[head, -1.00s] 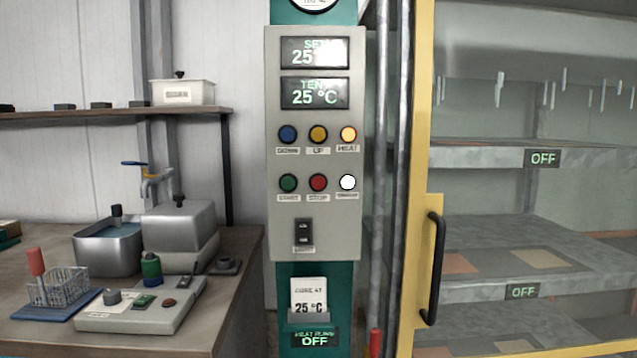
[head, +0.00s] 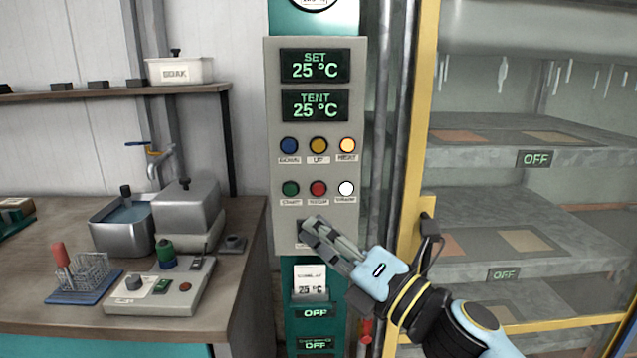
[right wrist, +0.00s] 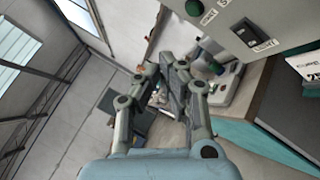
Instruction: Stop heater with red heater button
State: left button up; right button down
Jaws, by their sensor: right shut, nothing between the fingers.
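The grey control panel (head: 273,150) shows SET and TENT displays, both at 25 °C. Its red button (head: 318,188) sits in the lower button row, between a green button (head: 290,188) and a lit white one (head: 346,188). The amber HEAT button (head: 347,145) above is lit. My right gripper (head: 312,228) is shut and empty, its fingertips just below the red button, over the black rocker switch. In the right wrist view the rocker switch (right wrist: 244,31) and green button (right wrist: 193,8) show beside the fingers; the red button cannot be made out. My left gripper is out of view.
A yellow-framed cabinet (head: 424,120) with shelves and OFF signs stands at right. At left a bench (head: 40,215) holds a metal bath (head: 125,238), a rack (head: 80,270) and a small device (head: 150,300) with its own red button. Grey pipes run beside the panel.

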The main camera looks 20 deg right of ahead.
aim_at(318, 190)
jog(key=shift+w, duration=0.15)
jog(key=shift+w+d+b, duration=0.4)
jog(key=shift+w, duration=1)
jog(key=shift+w+d+b, duration=0.35)
jog(key=shift+w+d, duration=0.1)
jog(key=shift+w, duration=0.9)
jog(key=shift+w+d+b, duration=0.4)
jog(key=shift+w, duration=1)
jog(key=shift+w, duration=0.1)
jog(key=shift+w+d, duration=0.1)
jog(key=shift+w, duration=0.2)
jog(key=shift+w+d, duration=0.1)
jog(key=shift+w, duration=0.3)
jog(key=shift+s, duration=0.1)
jog(key=shift+s+a, duration=0.2)
jog(key=shift+s, duration=0.55)
